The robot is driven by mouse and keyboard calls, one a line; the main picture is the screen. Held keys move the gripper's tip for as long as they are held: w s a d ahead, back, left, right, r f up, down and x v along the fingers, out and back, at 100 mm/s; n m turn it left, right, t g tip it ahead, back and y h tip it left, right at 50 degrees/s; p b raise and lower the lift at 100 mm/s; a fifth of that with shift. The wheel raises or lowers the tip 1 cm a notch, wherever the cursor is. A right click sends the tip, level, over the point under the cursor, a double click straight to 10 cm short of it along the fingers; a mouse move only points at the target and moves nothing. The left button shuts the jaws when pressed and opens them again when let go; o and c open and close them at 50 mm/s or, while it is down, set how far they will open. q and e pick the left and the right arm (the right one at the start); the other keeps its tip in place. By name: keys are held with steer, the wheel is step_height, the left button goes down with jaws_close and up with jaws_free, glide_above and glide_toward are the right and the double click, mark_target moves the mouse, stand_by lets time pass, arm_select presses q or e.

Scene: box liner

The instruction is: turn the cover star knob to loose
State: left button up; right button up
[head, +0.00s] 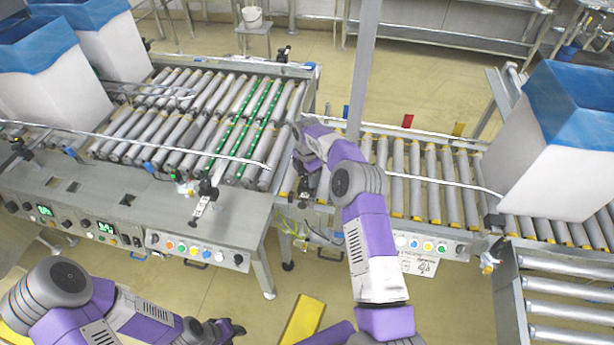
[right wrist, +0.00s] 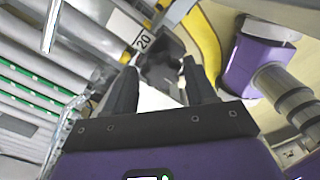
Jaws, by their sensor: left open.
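The cover star knob looks like the dark, lobed shape (right wrist: 163,74) in the right wrist view, beside a pale plate marked 20 (right wrist: 143,41). My right gripper (right wrist: 159,72) has its two black fingers apart, with the dark knob between or just beyond their tips; I cannot tell whether they touch it. In the head view my right gripper (head: 303,190) points down at the gap between the two conveyors, and the knob is not clear there. My left gripper (head: 222,330) is open and empty at the bottom, over the floor in front of the left conveyor.
A left roller conveyor (head: 190,110) carries white boxes with blue liners (head: 108,40). A right conveyor (head: 430,185) carries another lined box (head: 560,150). A grey post (head: 364,70) stands behind my right arm. Button panels (head: 197,250) line the front edge. A yellow strip (right wrist: 203,48) curves beside the knob.

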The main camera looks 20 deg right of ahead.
mark_target(307, 179)
steer(key=shift+o, duration=1.4)
step_height(307, 179, up, 8)
steer(key=shift+f+p, duration=0.2)
steer(key=shift+p, duration=0.35)
steer(key=s+a+f+m+y, duration=0.2)
steer(key=s+a+f+m, duration=0.35)
steer(key=a+f, duration=0.2)
steer(key=s+a+f+m+y, duration=0.1)
steer(key=s+a+f+m, duration=0.3)
steer(key=s+a+f, duration=0.4)
steer(key=s+a+f+m, duration=0.1)
steer(key=s+a+m, duration=0.1)
steer(key=s+m, duration=0.5)
steer(key=s+a+f+m+y, duration=0.1)
steer(key=s+m, duration=0.5)
steer(key=s, duration=0.8)
steer(key=shift+s+a+f+m+t, duration=0.3)
steer(key=shift+s+a+f+m, duration=0.15)
steer(key=shift+f, duration=0.3)
